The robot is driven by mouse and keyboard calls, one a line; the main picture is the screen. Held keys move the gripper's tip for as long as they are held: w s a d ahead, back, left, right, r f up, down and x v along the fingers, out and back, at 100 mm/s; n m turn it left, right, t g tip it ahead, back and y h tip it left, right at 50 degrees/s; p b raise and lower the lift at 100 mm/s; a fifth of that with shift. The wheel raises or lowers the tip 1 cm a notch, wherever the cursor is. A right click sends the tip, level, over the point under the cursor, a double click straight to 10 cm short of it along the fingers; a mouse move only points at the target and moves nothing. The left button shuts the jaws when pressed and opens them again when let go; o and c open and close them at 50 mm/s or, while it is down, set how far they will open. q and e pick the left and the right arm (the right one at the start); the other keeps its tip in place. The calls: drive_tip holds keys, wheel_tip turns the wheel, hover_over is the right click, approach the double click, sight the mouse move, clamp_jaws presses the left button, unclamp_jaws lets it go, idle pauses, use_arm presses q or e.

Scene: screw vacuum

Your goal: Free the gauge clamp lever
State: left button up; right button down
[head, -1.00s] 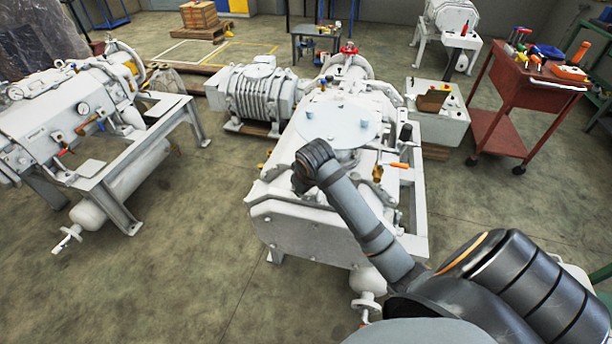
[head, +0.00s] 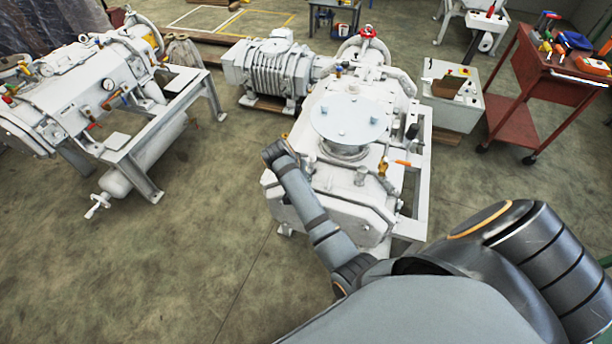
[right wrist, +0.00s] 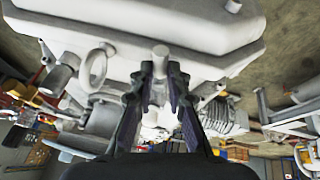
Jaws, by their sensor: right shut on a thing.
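My right gripper (right wrist: 160,95) shows in the right wrist view with its two fingers close around a short light grey peg-like part (right wrist: 160,58). I cannot tell for sure whether this is the gauge clamp lever. A ring-shaped part (right wrist: 93,67) stands left of the fingers. In the head view my right arm reaches to the near left side of the white vacuum pump (head: 300,208), and its gripper is hidden. An orange-handled lever (head: 403,163) and a brass fitting (head: 383,168) sit on the pump's right side. My left gripper is in neither view.
A second white machine (head: 75,95) on a grey frame stands at the left. A ribbed motor unit (head: 270,68) stands behind the pump. A red tool cart (head: 548,80) and a white control box (head: 455,105) stand to the right. The floor between the machines is clear.

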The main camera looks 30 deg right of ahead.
drive_tip(key=shift+w+a+m, duration=0.15)
drive_tip(key=shift+w+m, duration=0.1)
drive_tip(key=shift+m, duration=0.45)
drive_tip(key=shift+g, duration=0.3)
drive_tip(key=c, duration=1.3)
unclamp_jaws()
wheel_tip(320, 180, up, 10)
drive_tip(key=shift+r, duration=0.1)
